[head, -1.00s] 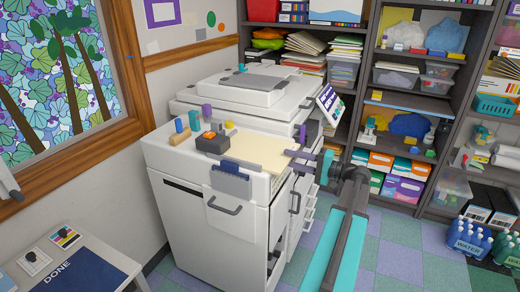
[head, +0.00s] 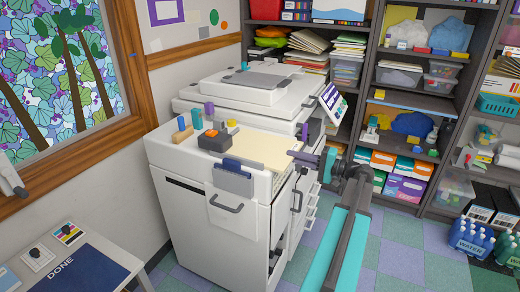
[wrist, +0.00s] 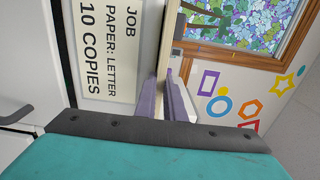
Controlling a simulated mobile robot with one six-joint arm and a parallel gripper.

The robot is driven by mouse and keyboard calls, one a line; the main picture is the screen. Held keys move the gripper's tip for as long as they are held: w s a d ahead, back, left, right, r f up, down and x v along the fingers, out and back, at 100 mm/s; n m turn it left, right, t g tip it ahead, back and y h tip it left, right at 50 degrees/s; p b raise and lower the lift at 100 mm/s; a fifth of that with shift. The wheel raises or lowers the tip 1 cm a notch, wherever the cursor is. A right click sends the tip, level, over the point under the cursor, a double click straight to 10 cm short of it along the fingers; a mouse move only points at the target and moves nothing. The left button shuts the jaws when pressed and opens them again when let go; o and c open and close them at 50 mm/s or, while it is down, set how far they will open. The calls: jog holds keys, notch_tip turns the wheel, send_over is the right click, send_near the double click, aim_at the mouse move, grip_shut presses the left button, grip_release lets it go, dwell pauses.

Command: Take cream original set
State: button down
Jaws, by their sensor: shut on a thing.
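The cream original set (head: 262,148) lies flat on the white top of the near cabinet beside the copier in the head view. My gripper (head: 297,155) is at its right edge. In the wrist view the set shows edge-on as a thin cream strip (wrist: 170,42). The fingers of my gripper (wrist: 167,90) are closed around this edge.
The dark device (head: 215,140) and several coloured pegs stand left of the set. The copier (head: 255,90) stands behind. A job card (wrist: 110,45) reads letter paper, 10 copies. A table with a DONE mat (head: 75,272) is at lower left. Shelves (head: 405,50) line the back.

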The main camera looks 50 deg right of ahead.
jog(key=shift+r+p, duration=0.4)
jog(key=shift+r, duration=0.75)
jog(key=shift+a, duration=0.1)
